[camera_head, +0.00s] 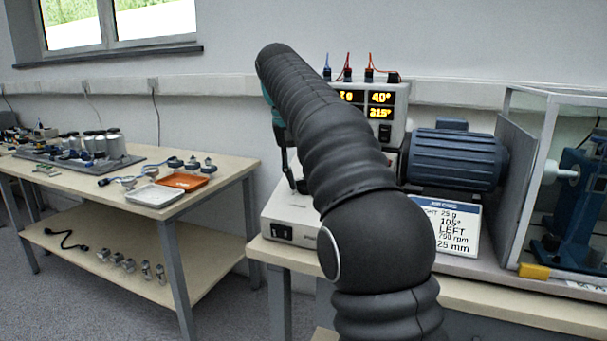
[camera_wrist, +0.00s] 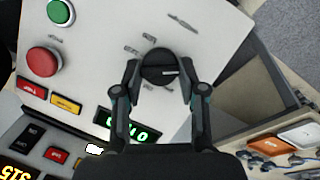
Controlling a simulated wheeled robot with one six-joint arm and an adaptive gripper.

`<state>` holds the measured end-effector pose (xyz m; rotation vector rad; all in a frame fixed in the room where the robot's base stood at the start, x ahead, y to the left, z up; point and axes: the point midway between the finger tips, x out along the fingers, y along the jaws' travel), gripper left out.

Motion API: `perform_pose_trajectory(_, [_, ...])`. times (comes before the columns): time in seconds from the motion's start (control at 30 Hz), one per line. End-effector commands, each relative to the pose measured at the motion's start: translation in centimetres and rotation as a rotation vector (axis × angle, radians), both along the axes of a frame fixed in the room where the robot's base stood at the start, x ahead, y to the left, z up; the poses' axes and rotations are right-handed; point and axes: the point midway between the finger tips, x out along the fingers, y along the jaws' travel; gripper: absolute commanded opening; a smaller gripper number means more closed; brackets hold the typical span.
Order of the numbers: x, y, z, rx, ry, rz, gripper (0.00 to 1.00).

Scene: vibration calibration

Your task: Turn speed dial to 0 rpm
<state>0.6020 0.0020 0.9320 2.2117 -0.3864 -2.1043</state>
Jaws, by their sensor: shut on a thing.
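The speed dial (camera_wrist: 160,67) is a round black knob with a white pointer line, on the light grey panel (camera_wrist: 95,35) in the wrist view. My gripper (camera_wrist: 160,75) has its two fingers closed on either side of the dial. The white line points toward the right finger in that view. Small labels around the dial are too blurred to read. A green-lit display (camera_wrist: 128,128) sits just below the dial, partly covered by my gripper, and its digits appear upside down.
A green button (camera_wrist: 61,12) and a red button (camera_wrist: 43,62) lie left of the dial. A blue motor (camera_head: 455,158) and a card (camera_head: 447,226) stand right of my arm. A side table (camera_head: 225,172) with trays stands at left.

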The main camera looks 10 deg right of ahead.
Motion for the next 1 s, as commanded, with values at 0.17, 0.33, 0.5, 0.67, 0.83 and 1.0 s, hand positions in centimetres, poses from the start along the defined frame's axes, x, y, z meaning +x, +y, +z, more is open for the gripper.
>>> perform_pose_trajectory(0.17, [0.05,0.16,-0.19,-0.042,0.034,0.109,0.06])
perform_pose_trajectory(0.33, [0.05,0.19,-0.21,-0.07,0.054,0.182,0.06])
perform_pose_trajectory(0.5, [0.05,0.2,-0.21,-0.086,0.065,0.224,0.06])
perform_pose_trajectory(0.67, [0.05,0.22,-0.21,-0.092,0.069,0.242,0.06])
perform_pose_trajectory(0.83, [0.05,0.23,-0.22,-0.093,0.07,0.245,0.06])
perform_pose_trajectory(1.0, [0.06,0.23,-0.22,-0.093,0.07,0.244,0.06])
